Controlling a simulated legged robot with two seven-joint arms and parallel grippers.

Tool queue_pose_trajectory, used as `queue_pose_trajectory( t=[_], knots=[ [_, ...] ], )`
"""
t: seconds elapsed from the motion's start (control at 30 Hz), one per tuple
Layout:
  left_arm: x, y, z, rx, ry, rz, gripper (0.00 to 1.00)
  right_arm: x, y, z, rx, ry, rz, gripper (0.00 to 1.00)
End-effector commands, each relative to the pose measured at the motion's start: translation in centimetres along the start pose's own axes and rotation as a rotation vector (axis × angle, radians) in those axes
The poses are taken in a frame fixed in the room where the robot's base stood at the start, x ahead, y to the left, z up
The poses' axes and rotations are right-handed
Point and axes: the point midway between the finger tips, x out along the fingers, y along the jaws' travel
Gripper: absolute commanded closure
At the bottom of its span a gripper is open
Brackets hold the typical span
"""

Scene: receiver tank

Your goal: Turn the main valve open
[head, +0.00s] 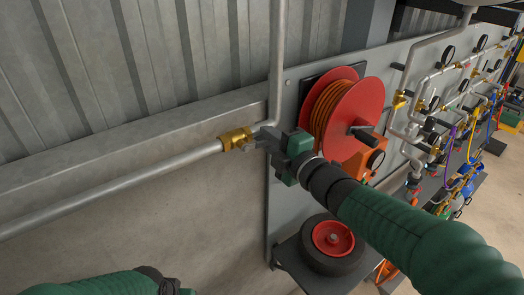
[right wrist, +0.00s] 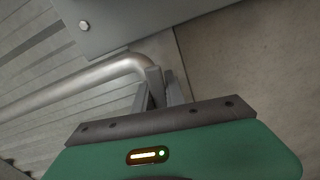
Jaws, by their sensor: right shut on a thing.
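The main valve has a brass body (head: 235,138) on the grey pipe along the wall, left of the hose reel. My right gripper (head: 266,140) is at the valve's right side, its fingers shut on the valve handle. The handle is mostly hidden behind the fingers and the green gripper body. In the right wrist view, the fingers (right wrist: 158,88) are close together beside the bent grey pipe (right wrist: 125,66); the brass body does not show there. Of my left arm, only the sleeve and wrist show at the bottom edge of the head view; its fingers are out of the picture.
A red hose reel (head: 353,118) is mounted on the grey panel just right of my right gripper. A red-hubbed wheel (head: 333,238) lies below my right forearm. Gauges, pipes and small valves (head: 440,100) crowd the panel at right. The wall below the pipe at left is clear.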

Motion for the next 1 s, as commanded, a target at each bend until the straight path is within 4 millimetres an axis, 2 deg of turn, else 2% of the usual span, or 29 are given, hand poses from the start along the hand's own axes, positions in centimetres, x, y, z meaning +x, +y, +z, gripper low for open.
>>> queue_pose_trajectory(
  t=[0.03, 0.23, 0.83, 0.87, 1.0],
  knots=[
    [0.7, 0.0, 0.2, 0.000, 0.000, 0.000, 0.64, 0.0, -0.2, 0.2, -0.028, -0.003, 0.000, 1.00],
    [1.4, 0.0, 0.3, 0.000, 0.000, 0.000, 0.64, 0.0, 0.5, 0.1, -0.108, -0.003, -0.002, 1.00],
    [1.6, 0.0, 0.4, 0.000, 0.000, 0.000, 0.64, 0.0, 1.1, 0.0, -0.149, -0.001, 0.000, 1.00],
    [1.6, 0.0, 0.4, 0.000, 0.000, 0.000, 0.64, 0.0, 1.1, 0.0, -0.149, -0.001, 0.000, 0.82],
    [1.6, 0.0, 0.4, 0.000, 0.000, 0.000, 0.64, 0.0, 1.1, -0.1, -0.148, 0.000, 0.000, 0.64]
  ],
)
